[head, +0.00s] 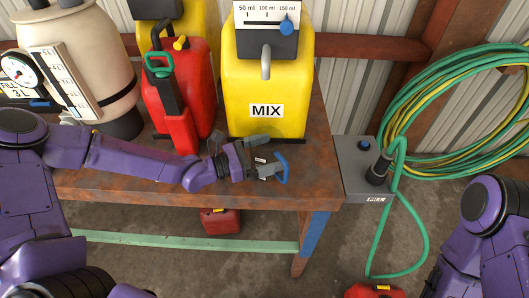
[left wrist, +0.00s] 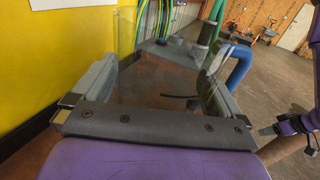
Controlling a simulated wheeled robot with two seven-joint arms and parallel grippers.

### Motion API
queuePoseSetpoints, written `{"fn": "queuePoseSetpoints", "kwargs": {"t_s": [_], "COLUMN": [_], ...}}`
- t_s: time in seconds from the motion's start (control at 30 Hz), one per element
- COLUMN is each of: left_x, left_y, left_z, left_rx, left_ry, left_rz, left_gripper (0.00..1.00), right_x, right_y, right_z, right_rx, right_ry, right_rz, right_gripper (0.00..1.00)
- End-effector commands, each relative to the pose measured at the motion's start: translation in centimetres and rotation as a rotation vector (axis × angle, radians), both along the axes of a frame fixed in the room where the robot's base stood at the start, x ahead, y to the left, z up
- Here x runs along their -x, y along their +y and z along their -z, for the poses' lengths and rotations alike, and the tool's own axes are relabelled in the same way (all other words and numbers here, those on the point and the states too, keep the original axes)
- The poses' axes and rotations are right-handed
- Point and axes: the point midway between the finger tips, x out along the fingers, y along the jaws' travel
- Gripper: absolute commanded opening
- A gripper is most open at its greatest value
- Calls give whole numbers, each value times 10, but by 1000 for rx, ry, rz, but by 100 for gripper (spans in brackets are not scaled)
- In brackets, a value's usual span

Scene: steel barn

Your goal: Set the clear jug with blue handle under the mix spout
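The clear jug is hard to see. Its blue handle (head: 282,168) shows on the table in front of the yellow MIX tank (head: 265,88). The grey mix spout (head: 266,62) sticks out from that tank's front, above and behind the jug in the picture. My left gripper (head: 262,157) is low at the table, its fingers spread wide on either side of the jug. In the left wrist view the clear wall of the jug (left wrist: 160,75) stands between the fingers, the blue handle (left wrist: 240,62) beyond the right one. Contact is unclear.
A red can (head: 180,95) and a cream tank (head: 85,60) stand left on the rusty table (head: 130,188). A grey FILL box (head: 358,165) with a green hose adjoins the table's right edge. Red cans (head: 221,221) are below. The table front is narrow.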

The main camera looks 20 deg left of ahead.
Motion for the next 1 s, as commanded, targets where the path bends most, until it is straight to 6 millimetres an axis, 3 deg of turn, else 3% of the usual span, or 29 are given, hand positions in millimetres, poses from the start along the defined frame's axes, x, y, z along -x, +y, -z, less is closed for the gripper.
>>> {"fn": "queuePoseSetpoints", "kwargs": {"t_s": [0.1, 0.27, 0.4, 0.6, 1.0], "left_x": [1, 21, 43, 65, 75], "left_y": [3, 30, 59, 86, 94], "left_z": [-5, -7, -13, -12, -2], "left_rx": [0, 5, 3, 1, 1], "left_ry": [-1, -4, -5, -1, 1], "left_rz": [-2, -8, -9, -6, 0], "left_gripper": [100, 100, 100, 100, 100], "right_x": [0, 0, 0, 0, 0], "right_y": [0, 0, 0, 0, 0], "right_z": [-5, -7, -26, -54, -59], "right_rx": [0, 0, 0, 0, 0], "right_ry": [0, 0, 0, 0, 0], "right_rz": [0, 0, 0, 0, 0], "right_gripper": [43, 43, 43, 43, 43]}}
